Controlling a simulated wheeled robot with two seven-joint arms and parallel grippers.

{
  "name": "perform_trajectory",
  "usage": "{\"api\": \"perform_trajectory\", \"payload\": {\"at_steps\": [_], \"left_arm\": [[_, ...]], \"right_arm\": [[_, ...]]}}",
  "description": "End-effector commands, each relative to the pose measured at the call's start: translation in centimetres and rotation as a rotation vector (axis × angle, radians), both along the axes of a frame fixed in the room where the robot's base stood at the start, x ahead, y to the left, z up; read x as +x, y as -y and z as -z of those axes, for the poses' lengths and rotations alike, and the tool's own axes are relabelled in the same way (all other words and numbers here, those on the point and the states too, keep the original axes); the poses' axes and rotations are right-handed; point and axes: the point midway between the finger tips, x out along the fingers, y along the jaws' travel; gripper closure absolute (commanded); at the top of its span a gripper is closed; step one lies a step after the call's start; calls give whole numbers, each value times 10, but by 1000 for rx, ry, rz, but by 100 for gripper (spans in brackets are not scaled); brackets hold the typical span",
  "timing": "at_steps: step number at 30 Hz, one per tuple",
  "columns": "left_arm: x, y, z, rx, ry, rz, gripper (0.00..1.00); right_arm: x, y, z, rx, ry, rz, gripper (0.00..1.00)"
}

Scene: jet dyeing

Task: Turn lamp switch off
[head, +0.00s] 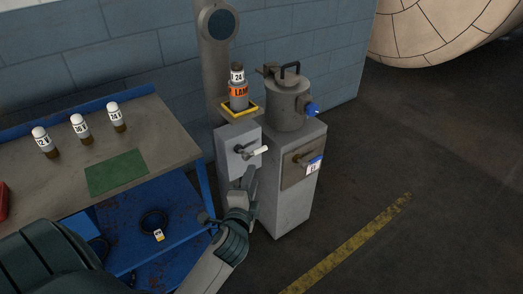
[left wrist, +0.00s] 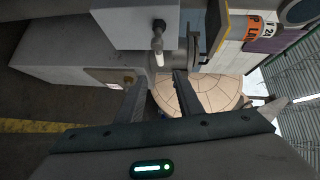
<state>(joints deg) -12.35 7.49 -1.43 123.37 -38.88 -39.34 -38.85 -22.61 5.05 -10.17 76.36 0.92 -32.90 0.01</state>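The lamp switch is a grey box (head: 236,158) on the post, with a lever whose white-tipped handle (head: 258,152) points right and slightly up in the head view. In the left wrist view the box (left wrist: 130,22) is at the top and its lever (left wrist: 158,48) hangs toward the space between my fingers. My left gripper (head: 248,177) is just below the lever in the head view. In the left wrist view my left gripper (left wrist: 156,98) has its two fingers apart with nothing between them. The lever appears beyond the fingertips; contact is not visible. My right gripper is not in view.
A bottle with an orange label (head: 239,91) stands on a yellow-edged shelf above the switch. A grey cabinet (head: 286,205) with a lidded pot (head: 287,105) stands close right. A workbench (head: 165,135) with several bottles is at left. Open floor (head: 430,160) lies right.

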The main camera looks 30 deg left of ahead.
Motion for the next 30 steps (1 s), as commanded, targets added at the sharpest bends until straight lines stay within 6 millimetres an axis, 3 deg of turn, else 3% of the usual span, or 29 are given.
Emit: {"api": "perform_trajectory", "payload": {"at_steps": [21,30], "left_arm": [[109,-44,15,1,0,-1,67],[143,-58,21,0,-1,-1,67]], "right_arm": [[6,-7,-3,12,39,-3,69],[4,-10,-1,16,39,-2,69]]}}
